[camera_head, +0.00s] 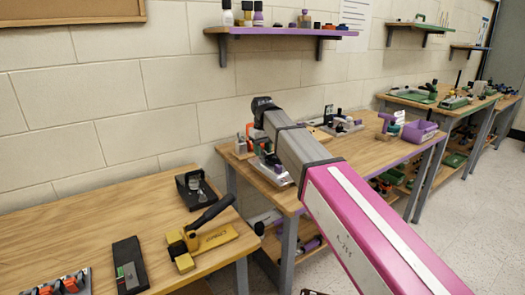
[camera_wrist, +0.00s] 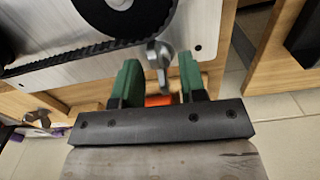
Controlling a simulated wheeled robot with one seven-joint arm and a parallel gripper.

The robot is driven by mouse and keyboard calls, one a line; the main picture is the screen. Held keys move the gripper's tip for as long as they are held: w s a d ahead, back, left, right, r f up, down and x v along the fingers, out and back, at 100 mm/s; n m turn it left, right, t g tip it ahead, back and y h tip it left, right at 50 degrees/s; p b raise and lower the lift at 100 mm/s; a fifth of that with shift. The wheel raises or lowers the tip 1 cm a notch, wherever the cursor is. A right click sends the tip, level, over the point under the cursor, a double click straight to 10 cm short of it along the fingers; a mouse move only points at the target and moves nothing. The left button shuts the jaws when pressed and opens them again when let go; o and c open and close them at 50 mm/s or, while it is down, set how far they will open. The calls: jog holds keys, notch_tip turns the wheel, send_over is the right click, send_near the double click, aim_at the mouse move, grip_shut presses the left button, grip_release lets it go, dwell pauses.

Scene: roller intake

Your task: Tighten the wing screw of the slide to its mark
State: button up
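In the wrist view, a grey metal wing screw (camera_wrist: 158,54) stands at the lower edge of a silver plate (camera_wrist: 75,75). Its wing hangs down between the two green fingers of my gripper (camera_wrist: 160,72). The fingers are open, one on each side of the wing, with a visible gap to both. An orange piece (camera_wrist: 158,100) shows behind the wing, between the fingers; I cannot tell if it is the slide. No mark can be made out.
A black pulley (camera_wrist: 125,12) and a toothed belt (camera_wrist: 75,58) lie close above the fingers in the wrist view. In the head view, the middle workbench (camera_head: 375,155) holds several devices around my arm. A nearer bench (camera_head: 80,220) at left has a yellow lever device (camera_head: 215,240).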

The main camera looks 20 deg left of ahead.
jog(key=shift+r, duration=3.5)
